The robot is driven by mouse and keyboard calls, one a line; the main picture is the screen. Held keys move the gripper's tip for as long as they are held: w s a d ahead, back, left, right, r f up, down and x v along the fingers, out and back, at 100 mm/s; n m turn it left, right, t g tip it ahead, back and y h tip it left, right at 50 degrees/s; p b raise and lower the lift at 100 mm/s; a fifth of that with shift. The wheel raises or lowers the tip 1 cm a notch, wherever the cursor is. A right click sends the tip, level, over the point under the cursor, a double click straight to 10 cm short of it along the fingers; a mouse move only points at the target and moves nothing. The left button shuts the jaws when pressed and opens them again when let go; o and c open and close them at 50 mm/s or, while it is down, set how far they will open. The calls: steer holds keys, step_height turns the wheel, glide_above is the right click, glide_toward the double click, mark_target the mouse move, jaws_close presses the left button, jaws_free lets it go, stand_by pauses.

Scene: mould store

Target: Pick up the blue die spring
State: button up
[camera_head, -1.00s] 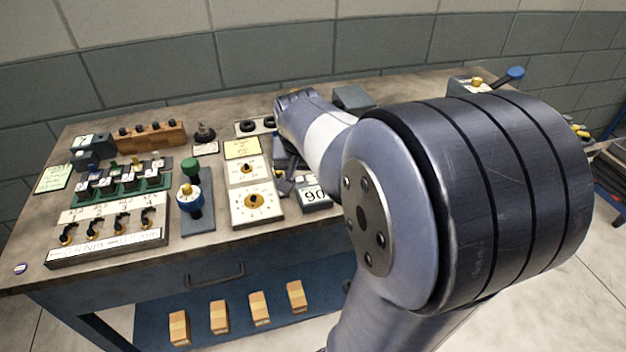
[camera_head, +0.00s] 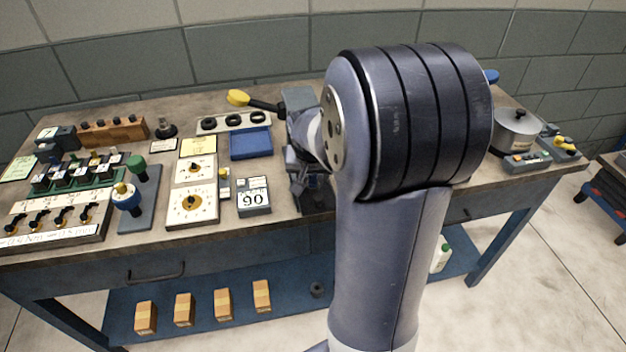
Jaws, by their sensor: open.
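I cannot make out a blue die spring in the head view; it may be hidden behind my arm or too small to tell. My gripper (camera_head: 304,192) is partly visible, dark, pointing down over the workbench (camera_head: 225,232) near its front edge, just right of the block marked 90 (camera_head: 253,196). It is open, and I see nothing between its fingers. My large arm link hides the bench behind and to the right of the gripper.
A blue tray (camera_head: 250,144) lies left of the gripper. Dial plates (camera_head: 192,206), a green-knobbed stand (camera_head: 137,190) and a switch panel (camera_head: 55,224) crowd the left. A metal pot (camera_head: 517,133) and a button box (camera_head: 527,161) stand at the right.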

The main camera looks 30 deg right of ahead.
steer(key=shift+f, duration=0.2)
steer(key=shift+c, duration=0.3)
jaws_close()
step_height(320, 180, up, 10)
steer(key=shift+r, duration=0.1)
steer(key=shift+r+p, duration=1.35)
steer(key=shift+r, duration=0.1)
